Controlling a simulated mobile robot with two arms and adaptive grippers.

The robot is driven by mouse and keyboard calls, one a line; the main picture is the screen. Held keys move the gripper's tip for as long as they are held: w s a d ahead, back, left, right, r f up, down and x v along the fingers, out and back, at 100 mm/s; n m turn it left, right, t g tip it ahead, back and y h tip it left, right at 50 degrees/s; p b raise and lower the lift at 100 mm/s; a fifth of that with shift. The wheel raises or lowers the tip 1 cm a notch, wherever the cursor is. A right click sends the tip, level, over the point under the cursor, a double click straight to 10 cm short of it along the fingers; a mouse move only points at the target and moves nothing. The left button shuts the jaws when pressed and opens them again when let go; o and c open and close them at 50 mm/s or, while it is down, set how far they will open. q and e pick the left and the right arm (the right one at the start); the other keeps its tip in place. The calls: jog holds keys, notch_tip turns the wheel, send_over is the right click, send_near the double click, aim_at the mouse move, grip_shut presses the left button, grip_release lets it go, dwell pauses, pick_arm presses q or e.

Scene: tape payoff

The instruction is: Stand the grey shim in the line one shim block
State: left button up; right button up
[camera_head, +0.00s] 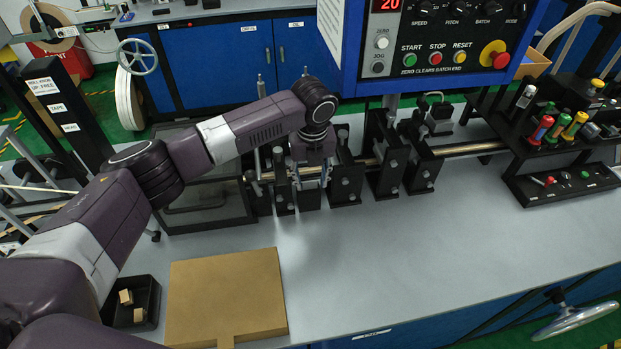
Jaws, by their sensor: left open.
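My left arm reaches in from the left. Its gripper (312,180) points down, open, over the row of black blocks and posts on the grey bench. Its two fingers are apart, just above or around a small dark block (309,199) in that row. I cannot make out a grey shim for certain; it may be hidden by the gripper or too small to tell. I cannot tell which block is the line one shim block. My right gripper is not in view.
A steel shaft (470,148) runs right from black brackets (420,168). A control panel (440,45) hangs above. A tool rack (560,170) stands right. A cardboard sheet (226,295) and black bin (148,290) lie front left. The front middle bench is clear.

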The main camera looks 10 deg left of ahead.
pick_arm(q)
jog(key=shift+a, duration=0.25)
notch_tip(320, 180, up, 12)
jog(key=s+d, duration=0.1)
jog(key=shift+s, duration=0.2)
dwell(0.3)
